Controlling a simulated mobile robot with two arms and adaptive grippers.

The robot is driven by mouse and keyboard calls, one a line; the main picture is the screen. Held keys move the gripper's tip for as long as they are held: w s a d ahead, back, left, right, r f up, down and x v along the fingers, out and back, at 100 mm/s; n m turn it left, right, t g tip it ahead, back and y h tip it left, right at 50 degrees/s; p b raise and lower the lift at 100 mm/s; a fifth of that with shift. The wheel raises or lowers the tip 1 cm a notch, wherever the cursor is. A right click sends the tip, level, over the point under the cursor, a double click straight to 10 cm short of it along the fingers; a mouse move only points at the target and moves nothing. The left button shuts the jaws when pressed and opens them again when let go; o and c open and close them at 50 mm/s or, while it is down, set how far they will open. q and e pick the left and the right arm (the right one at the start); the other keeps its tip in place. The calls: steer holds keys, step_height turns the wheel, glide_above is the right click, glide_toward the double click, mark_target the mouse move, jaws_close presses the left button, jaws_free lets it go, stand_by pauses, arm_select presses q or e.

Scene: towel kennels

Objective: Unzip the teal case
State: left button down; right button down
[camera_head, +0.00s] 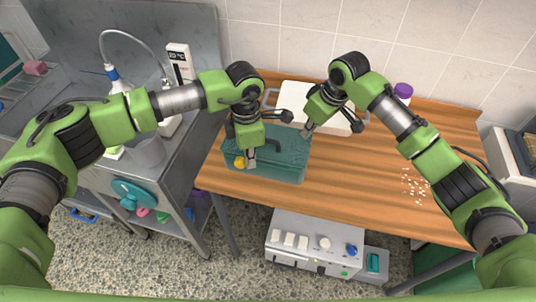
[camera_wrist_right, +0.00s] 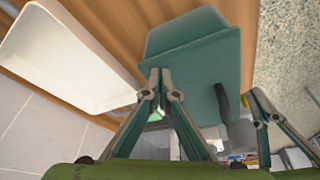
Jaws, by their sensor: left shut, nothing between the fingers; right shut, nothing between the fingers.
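The teal case (camera_head: 288,168) lies on the wooden table at its front left part, with a dark handle (camera_head: 273,150) on top. It also shows in the right wrist view (camera_wrist_right: 205,75). My left gripper (camera_head: 251,162) is shut and empty over the case's left part, beside a small yellow piece (camera_head: 240,162). My right gripper (camera_head: 307,132) is shut and empty at the case's back right corner. In the right wrist view its fingertips (camera_wrist_right: 158,78) meet near the case's edge; I cannot tell whether they touch. The zip's opening is too small to make out.
A white tray (camera_head: 296,88) stands behind the case, close to my right gripper. A purple-capped jar (camera_head: 403,91) is at the back right. Small pale bits (camera_head: 414,187) lie on the right of the table (camera_head: 350,170). A metal sink unit (camera_head: 185,150) stands left.

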arm_select(q)
steer(key=shift+w+a, duration=0.15)
steer(key=shift+a, duration=0.45)
steer(key=shift+w+a, duration=0.15)
steer(key=shift+a, duration=0.45)
arm_select(e)
steer(key=shift+s+a+f, duration=0.1)
steer(key=shift+f, duration=0.05)
arm_select(q)
step_height(320, 180, up, 8)
steer(key=d, duration=0.1)
steer(key=shift+s, duration=0.15)
arm_select(e)
steer(key=shift+w+r, duration=0.2)
steer(key=shift+r, duration=3.45)
arm_select(q)
steer(key=shift+f, duration=0.1)
arm_select(e)
steer(key=shift+s+f, duration=0.1)
